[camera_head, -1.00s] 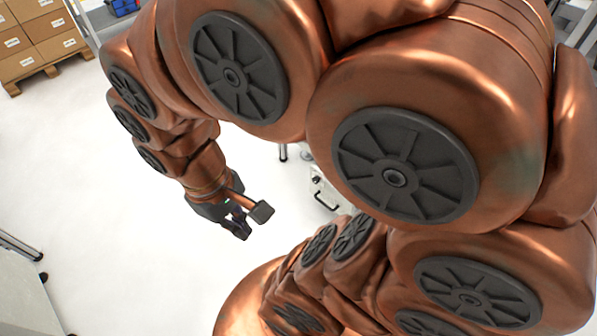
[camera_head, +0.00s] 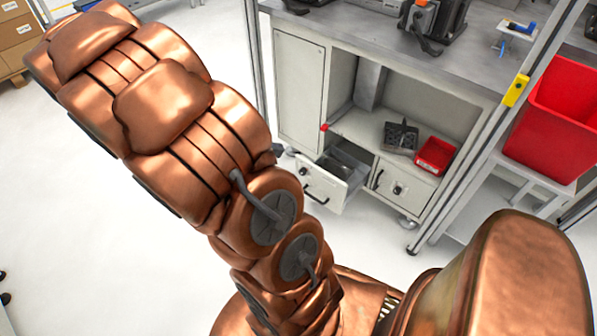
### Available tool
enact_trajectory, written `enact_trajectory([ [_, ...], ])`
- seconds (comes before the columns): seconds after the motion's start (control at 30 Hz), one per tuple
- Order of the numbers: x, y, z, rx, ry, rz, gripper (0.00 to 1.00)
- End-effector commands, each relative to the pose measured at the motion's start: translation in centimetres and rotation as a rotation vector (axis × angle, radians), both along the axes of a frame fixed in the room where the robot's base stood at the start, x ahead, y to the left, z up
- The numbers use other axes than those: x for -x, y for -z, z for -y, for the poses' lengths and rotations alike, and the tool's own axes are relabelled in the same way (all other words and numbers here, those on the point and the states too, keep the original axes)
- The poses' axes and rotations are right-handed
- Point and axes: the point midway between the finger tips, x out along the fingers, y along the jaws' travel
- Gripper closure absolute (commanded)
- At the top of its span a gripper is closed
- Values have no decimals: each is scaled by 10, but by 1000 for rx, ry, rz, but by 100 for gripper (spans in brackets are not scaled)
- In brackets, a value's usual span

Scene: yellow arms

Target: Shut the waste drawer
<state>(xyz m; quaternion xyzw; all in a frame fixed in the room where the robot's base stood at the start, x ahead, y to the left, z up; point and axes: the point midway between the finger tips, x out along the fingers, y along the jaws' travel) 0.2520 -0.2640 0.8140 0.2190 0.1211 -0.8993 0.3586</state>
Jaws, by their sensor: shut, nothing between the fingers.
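The waste drawer appears to be the light grey drawer (camera_head: 325,188) at the lower left of the workbench cabinet. It is pulled out, and its open top and dark inside show. A dark handle and a round lock are on its front. My copper arm fills the left and lower middle of the view, to the left of the drawer. I cannot make out my gripper; it is out of view or hidden behind the arm.
A second drawer (camera_head: 400,186), shut, sits to the right. Above it, a red bin (camera_head: 435,154) and a dark metal part (camera_head: 401,137) lie on a shelf. A cabinet door (camera_head: 299,88) stands left. A large red crate (camera_head: 556,120) is at right.

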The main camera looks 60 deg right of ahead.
Motion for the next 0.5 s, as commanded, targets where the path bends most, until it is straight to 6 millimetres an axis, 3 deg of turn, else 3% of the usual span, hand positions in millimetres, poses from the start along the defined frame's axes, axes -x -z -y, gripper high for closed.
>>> enact_trajectory([
  [0.03,-4,19,12,-1,-28,-60,100],
  [0.27,-24,67,59,-28,-173,-325,100],
  [0.5,-50,127,105,-79,-324,-608,100],
])
